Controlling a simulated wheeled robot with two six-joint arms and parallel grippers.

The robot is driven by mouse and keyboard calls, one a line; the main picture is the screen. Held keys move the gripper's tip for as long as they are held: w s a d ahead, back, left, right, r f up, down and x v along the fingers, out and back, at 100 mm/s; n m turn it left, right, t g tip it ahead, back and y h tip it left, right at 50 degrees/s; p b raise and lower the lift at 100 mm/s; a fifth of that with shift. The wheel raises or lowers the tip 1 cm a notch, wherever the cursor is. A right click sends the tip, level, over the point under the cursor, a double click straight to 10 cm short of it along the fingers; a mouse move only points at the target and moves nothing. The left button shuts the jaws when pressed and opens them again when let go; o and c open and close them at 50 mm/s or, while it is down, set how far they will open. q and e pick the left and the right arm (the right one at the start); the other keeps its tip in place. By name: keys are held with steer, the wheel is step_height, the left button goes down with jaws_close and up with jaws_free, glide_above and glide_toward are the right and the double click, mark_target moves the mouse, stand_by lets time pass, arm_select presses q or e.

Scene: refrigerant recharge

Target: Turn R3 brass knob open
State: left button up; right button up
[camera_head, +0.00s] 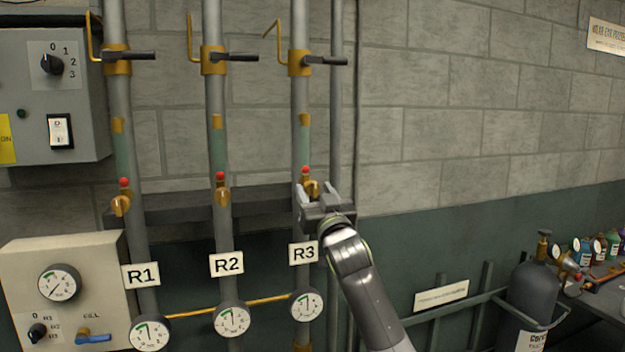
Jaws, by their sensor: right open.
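The R3 brass knob (312,186) sits on the third grey pipe, just below a small red cap (305,170). My right gripper (316,195) is open at the knob and hides its lower part. I cannot tell whether the fingers touch it. The R3 label (303,253) and the R3 gauge (306,305) are lower on the same pipe. My left gripper is not in view.
Matching brass knobs sit on the R1 pipe (121,205) and R2 pipe (221,196). A dark horizontal rail (262,201) runs behind the pipes. Control boxes stand at left. A dark cylinder (533,290) and a bench with bottles are at right.

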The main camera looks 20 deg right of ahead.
steer(key=shift+p+x, duration=0.35)
steer(key=shift+x, duration=0.75)
